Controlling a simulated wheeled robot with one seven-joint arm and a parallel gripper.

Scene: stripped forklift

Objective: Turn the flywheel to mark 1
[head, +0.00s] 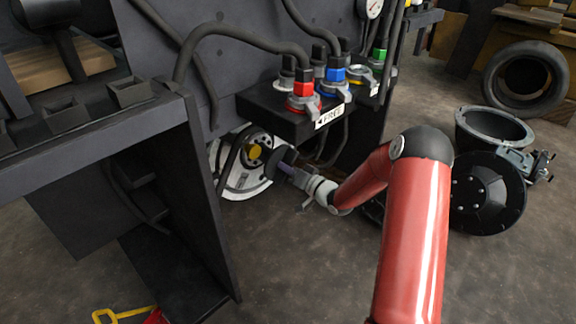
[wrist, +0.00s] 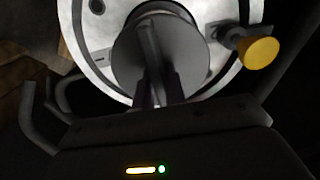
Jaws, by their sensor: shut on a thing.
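The flywheel (head: 240,187) is a pale disc low under the dark housing in the head view. It fills the top of the wrist view (wrist: 222,12) as a pale ring. A yellow knob (head: 254,152) sits at its face, and shows at the right in the wrist view (wrist: 258,52). My gripper (head: 279,162) reaches the disc from the right. In the wrist view my gripper (wrist: 158,90) is shut on a raised bar of a grey round hub (wrist: 185,60) in front of the disc. I cannot read mark 1; the housing and hub hide parts of the disc.
A black block with red (head: 304,88), blue (head: 335,74) and green connectors and a FREE label (head: 330,116) overhangs the disc. A dark frame leg (head: 208,200) stands close at its left. Round black parts (head: 487,193) lie at the right. The front floor is mostly clear.

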